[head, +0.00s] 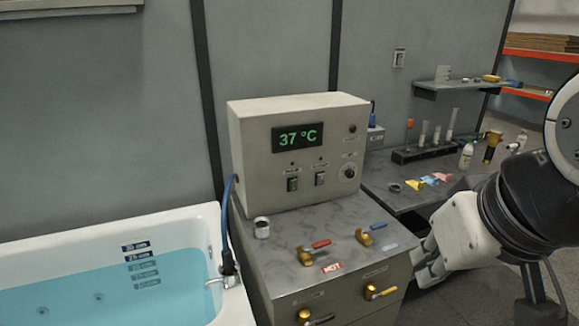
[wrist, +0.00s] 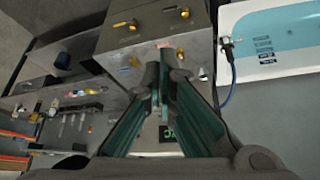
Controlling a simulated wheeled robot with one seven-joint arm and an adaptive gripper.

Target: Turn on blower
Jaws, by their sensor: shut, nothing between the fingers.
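A beige control box (head: 298,150) stands on the grey cabinet top, its green display reading 37 °C. My gripper (head: 424,268) is shut and empty, to the right of the cabinet and apart from the box. In the wrist view my gripper (wrist: 159,78) points toward the cabinet, and its fingers partly hide the box; both switches are hidden there.
The grey cabinet (head: 285,275) carries brass valves with red, blue and yellow handles. A water-filled bathtub (head: 60,243) with a blue hose (head: 224,215) is on the left. A side bench (head: 400,198) with a tube rack (head: 425,152) and bottles stands at right.

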